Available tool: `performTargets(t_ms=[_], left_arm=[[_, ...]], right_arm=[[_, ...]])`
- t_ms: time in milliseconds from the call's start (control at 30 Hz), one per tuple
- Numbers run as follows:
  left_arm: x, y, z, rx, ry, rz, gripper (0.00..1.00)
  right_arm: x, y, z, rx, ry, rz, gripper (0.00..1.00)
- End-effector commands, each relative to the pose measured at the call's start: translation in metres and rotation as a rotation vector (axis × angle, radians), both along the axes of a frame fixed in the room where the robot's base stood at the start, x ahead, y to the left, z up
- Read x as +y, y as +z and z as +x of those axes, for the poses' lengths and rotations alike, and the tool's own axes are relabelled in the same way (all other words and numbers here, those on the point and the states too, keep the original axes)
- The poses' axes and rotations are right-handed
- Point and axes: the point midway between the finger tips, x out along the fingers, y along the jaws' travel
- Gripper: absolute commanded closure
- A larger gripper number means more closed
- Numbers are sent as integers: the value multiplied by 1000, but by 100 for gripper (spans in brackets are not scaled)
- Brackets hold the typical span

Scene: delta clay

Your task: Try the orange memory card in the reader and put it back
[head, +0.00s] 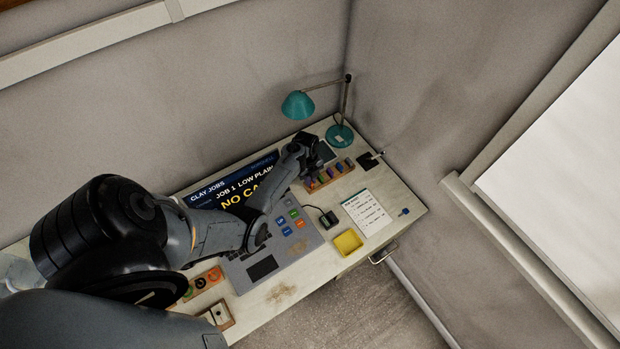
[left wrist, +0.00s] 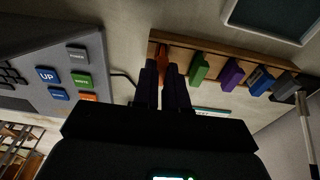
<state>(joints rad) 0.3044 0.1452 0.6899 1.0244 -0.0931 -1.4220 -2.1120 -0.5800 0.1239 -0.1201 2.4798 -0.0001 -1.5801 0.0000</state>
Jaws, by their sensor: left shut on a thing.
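The wooden card rack (head: 322,185) stands near the back right of the desk and holds several coloured cards. It also shows in the left wrist view (left wrist: 228,52), with green, purple, blue and dark cards standing in a row. My left gripper (head: 308,168) is over the rack's left end. In the left wrist view the fingers (left wrist: 162,72) are shut on the orange memory card (left wrist: 162,52) at that end. I cannot tell whether the card is fully seated in its slot or slightly raised. A small dark device on a cable, seemingly the reader (head: 327,218), lies in front of the rack. My right gripper is not in view.
A grey console with coloured keys (head: 286,250) and a screen reading "NO CA…" (head: 245,205) fill the desk's middle. A yellow tray (head: 348,242), a printed sheet (head: 367,213) and a blue item (head: 404,212) lie at right. A teal lamp (head: 340,134) stands behind.

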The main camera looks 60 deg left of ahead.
Motion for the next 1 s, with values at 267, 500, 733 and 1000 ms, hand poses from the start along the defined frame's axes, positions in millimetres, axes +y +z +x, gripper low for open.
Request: performTargets(t_ms=[267, 500, 733, 1000], left_arm=[[0, -1, 0, 0, 0, 0, 100], [0, -1, 0, 0, 1, 0, 60], [0, -1, 0, 0, 1, 0, 57], [0, -1, 0, 0, 1, 0, 41]], right_arm=[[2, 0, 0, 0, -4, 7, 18], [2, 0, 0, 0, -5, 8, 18], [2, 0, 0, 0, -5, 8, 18], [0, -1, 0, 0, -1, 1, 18]])
